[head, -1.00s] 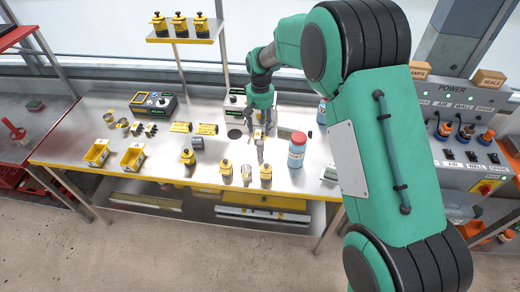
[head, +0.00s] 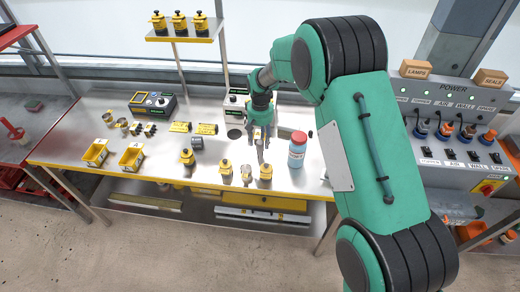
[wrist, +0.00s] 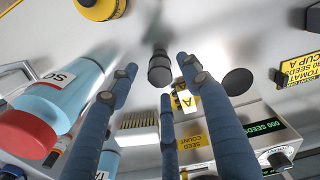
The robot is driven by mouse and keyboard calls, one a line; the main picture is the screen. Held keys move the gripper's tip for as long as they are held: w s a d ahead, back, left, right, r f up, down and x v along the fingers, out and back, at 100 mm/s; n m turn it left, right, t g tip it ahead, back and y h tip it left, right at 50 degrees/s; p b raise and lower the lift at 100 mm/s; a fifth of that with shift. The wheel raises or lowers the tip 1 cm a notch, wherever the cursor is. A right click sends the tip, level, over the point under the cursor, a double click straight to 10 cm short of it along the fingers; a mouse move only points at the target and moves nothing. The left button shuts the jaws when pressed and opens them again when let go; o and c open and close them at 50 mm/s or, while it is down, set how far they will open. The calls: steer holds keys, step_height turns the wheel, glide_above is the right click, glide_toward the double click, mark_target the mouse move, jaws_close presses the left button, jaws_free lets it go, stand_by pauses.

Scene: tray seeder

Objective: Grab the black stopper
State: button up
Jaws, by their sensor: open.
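A small dark stopper (wrist: 160,70) with a ribbed, rounded body is near the middle of the wrist view. My gripper (wrist: 158,82) has several blue fingers, spread open around the line of sight to the stopper. The stopper shows between the fingertips, with no finger visibly closed on it. In the head view my gripper (head: 263,146) points down over the middle of the steel bench, behind the front row of yellow-topped jars. The stopper is too small to make out clearly there, partly covered by the fingers.
A blue bottle with a red cap (head: 297,150) stands right of my gripper; it also shows in the wrist view (wrist: 62,95). A dark round spot (wrist: 238,82) and a seed counter (wrist: 265,128) are close by. Yellow-topped jars (head: 225,168) stand in front.

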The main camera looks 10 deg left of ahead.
mark_target(260, 147)
steer(key=shift+f+b, duration=0.65)
steer(key=shift+f, duration=1.95)
jaws_close()
